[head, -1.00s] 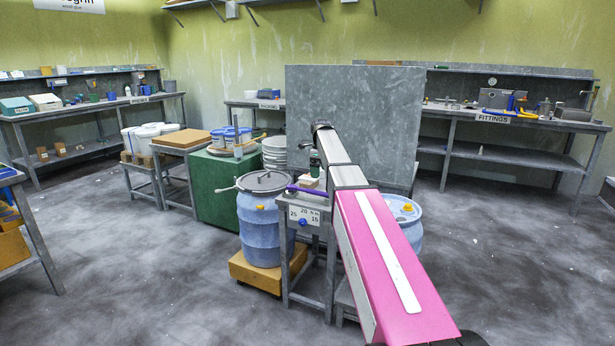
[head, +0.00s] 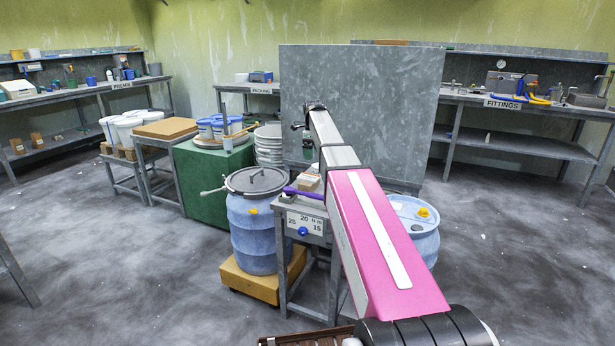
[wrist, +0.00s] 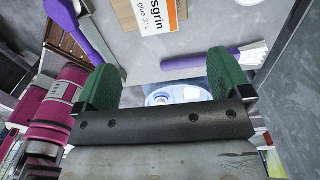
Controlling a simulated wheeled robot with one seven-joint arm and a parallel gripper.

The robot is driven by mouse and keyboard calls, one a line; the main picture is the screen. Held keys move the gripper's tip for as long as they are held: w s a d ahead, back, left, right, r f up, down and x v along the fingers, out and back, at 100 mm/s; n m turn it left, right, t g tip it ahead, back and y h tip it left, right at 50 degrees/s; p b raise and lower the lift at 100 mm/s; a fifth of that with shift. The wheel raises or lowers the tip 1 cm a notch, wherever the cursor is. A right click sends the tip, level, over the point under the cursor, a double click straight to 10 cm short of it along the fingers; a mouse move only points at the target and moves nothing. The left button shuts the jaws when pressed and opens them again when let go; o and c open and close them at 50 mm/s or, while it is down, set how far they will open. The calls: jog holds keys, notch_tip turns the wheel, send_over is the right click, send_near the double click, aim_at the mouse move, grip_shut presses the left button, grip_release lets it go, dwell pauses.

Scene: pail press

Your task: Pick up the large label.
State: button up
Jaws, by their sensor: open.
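A white label with an orange band and the print "sgrin" and "glue 30 L" (wrist: 160,22) shows at the top of the wrist view, cut off by the frame edge. It lies on a tan piece; whether this is the large label I cannot tell. My gripper (wrist: 166,84) is open, with its two green fingertips apart and nothing between them. The label is beyond the fingertips, apart from them. In the head view my arm reaches over the small grey stand (head: 306,222), and the label cannot be made out there.
A purple-handled brush (wrist: 200,62) and another purple handle (wrist: 80,30) lie near the fingers. A blue drum with a grey lid (head: 255,230) stands left of the stand, another blue drum (head: 418,225) right. A tall grey panel (head: 375,90) rises behind. Open floor lies right.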

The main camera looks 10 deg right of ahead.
send_over(313, 178)
jog(key=f, duration=0.3)
jog(key=w+f, duration=0.1)
jog(key=f, duration=0.1)
jog(key=shift+f, duration=0.3)
jog(key=shift+s+f, duration=0.15)
jog(key=shift+f, duration=1.15)
jog(key=shift+s+f, duration=0.1)
jog(key=shift+f, duration=1.15)
jog(key=shift+f, duration=0.1)
jog(key=c, duration=1)
